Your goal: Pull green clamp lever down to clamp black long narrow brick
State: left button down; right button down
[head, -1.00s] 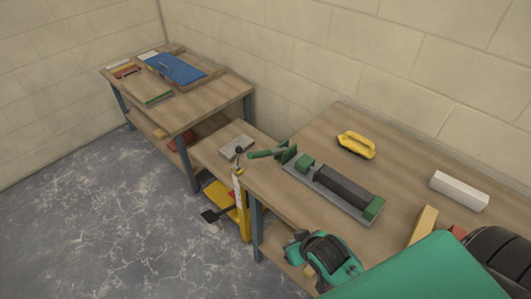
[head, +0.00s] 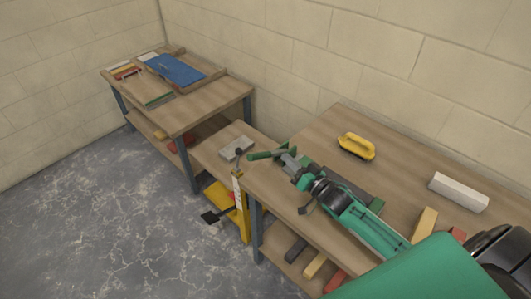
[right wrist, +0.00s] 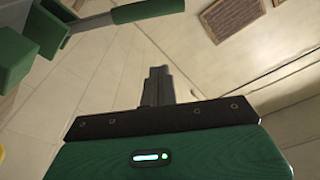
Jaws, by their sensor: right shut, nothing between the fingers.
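The green clamp lever (head: 264,154) sticks out to the left from the clamp's left end, lying roughly level. It also shows along the top of the right wrist view (right wrist: 148,11). The black long narrow brick (head: 347,184) lies in the clamp on the workbench, mostly hidden behind my right arm. A green end block (head: 377,204) shows at its right end. My right gripper (head: 287,158) is shut and empty, its tips close to the lever's right end. In the right wrist view its fingers (right wrist: 158,73) are together, with a visible gap below the lever. My left gripper is out of view.
A yellow-handled float (head: 356,146) and a white block (head: 458,192) lie behind on the workbench. A yellow levelled tool (head: 241,205) stands by the bench's left end. A grey slab (head: 236,148) lies on the lower bench between the tables.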

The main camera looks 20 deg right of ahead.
jog(key=w, duration=0.1)
jog(key=r+p, duration=0.2)
jog(key=p, duration=0.1)
send_over(269, 154)
jog(key=s, duration=0.1)
jog(key=f, duration=0.1)
jog(key=a+f+p, duration=0.1)
jog(key=s+a+f, duration=0.1)
jog(key=f, duration=0.1)
jog(key=shift+s+a, duration=0.1)
jog(key=shift+a, duration=0.05)
jog(key=shift+n, duration=0.9)
jog(key=f+b, duration=0.1)
jog(key=a+f, duration=0.1)
jog(key=s+a+f+b, duration=0.1)
jog(key=f, duration=0.1)
jog(key=shift+a+b, duration=0.1)
jog(key=shift+b, duration=0.25)
